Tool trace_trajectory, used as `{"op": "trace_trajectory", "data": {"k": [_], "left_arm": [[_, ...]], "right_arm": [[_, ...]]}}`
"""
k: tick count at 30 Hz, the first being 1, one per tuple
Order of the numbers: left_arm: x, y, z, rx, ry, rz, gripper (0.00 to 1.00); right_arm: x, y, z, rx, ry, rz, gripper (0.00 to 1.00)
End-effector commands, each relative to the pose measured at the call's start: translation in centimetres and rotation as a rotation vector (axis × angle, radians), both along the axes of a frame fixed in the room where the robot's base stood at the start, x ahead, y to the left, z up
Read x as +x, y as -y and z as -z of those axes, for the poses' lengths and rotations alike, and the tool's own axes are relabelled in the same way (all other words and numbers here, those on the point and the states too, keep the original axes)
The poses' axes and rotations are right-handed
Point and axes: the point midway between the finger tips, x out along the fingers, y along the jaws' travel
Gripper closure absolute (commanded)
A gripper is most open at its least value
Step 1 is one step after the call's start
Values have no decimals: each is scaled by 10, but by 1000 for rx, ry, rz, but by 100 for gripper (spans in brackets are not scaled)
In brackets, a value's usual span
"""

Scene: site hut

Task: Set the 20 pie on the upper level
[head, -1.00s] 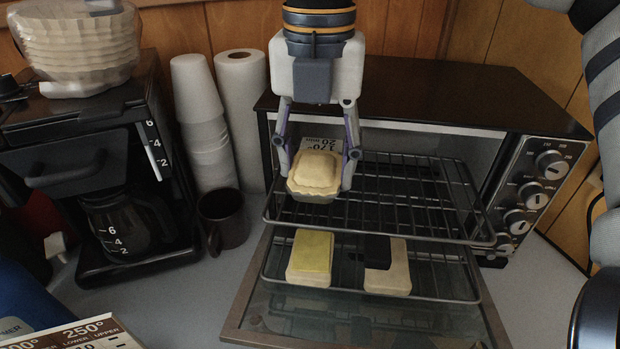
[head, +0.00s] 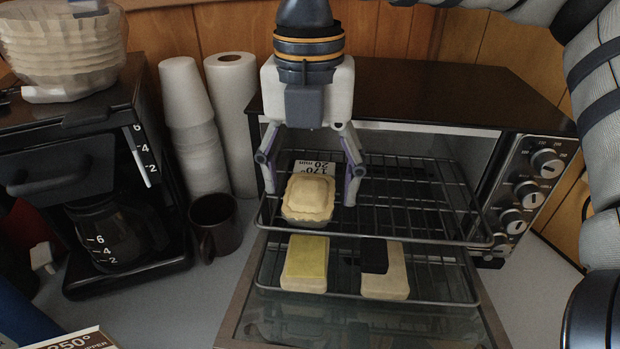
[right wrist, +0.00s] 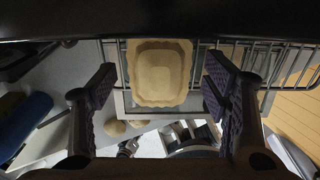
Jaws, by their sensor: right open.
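The 20 pie (head: 308,198), pale crust in a fluted cup with a card marked 170° 20 min (head: 318,170) behind it, sits on the left part of the upper rack (head: 415,205) of the toaster oven. My right gripper (head: 310,192) comes down from above with its fingers wide apart, one on each side of the pie. In the right wrist view the pie (right wrist: 160,72) shows between and beyond the open fingers (right wrist: 165,105), with gaps on both sides. My left gripper is not in view.
The lower rack (head: 435,275) holds a yellow-topped block (head: 306,262) and a cream and black block (head: 386,272). The oven body (head: 420,85) stands behind. A brown mug (head: 215,222), stacked cups (head: 193,120), a paper roll (head: 232,110) and a coffee maker (head: 110,190) stand left. The upper rack's right side is clear.

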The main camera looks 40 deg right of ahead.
Motion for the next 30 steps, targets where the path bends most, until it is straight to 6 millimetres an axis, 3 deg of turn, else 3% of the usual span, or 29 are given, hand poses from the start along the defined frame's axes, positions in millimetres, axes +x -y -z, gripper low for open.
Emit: {"op": "trace_trajectory", "data": {"k": [1,6,12,16,30], "left_arm": [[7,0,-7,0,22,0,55],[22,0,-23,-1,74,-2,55],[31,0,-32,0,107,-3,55],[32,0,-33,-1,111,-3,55],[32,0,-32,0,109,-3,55]], "right_arm": [[0,0,-19,0,18,2,31],[-1,-1,-71,2,25,2,31],[0,-1,-108,1,16,1,31],[0,0,-116,1,11,0,31],[0,0,-114,2,7,0,31]]}}
